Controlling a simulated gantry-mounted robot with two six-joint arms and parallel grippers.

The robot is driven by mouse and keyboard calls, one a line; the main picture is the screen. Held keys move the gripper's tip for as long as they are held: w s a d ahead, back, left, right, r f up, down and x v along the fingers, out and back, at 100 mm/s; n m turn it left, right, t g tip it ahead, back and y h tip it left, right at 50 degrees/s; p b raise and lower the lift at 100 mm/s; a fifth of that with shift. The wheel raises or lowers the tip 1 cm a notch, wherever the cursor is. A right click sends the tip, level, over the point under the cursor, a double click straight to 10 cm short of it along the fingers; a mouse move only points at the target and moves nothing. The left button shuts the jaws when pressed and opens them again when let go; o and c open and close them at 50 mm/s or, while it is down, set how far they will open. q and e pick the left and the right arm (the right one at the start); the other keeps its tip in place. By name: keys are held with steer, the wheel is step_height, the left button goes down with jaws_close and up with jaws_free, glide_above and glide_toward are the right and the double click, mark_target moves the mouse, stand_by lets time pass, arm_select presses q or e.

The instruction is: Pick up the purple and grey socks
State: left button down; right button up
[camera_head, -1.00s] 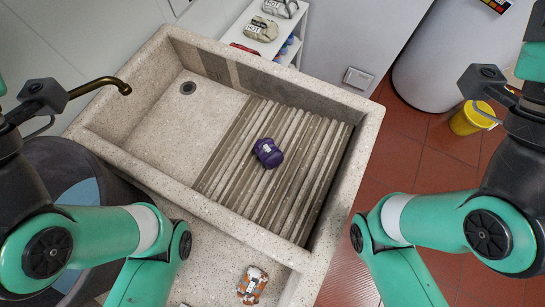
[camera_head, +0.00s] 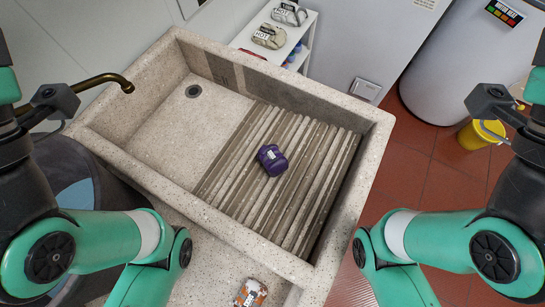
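A rolled purple sock bundle (camera_head: 271,160) with a small pale label lies on the ribbed washboard (camera_head: 318,165) in the stone sink. It looks purple all over, with no clear grey part. Grey-beige bundles (camera_head: 270,37) sit on the white shelf at the back; I cannot tell whether they are socks. My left arm comes in from the left and my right arm from the right, both bending down out of the bottom of the view. Neither gripper's fingers show.
The sink's stone rim (camera_head: 365,160) stands up around the washboard. A brass tap (camera_head: 102,83) reaches over the left side. An orange and white bundle (camera_head: 251,293) lies on the front ledge. A yellow bucket (camera_head: 481,134) stands on the red tile floor at right. The smooth basin half is empty.

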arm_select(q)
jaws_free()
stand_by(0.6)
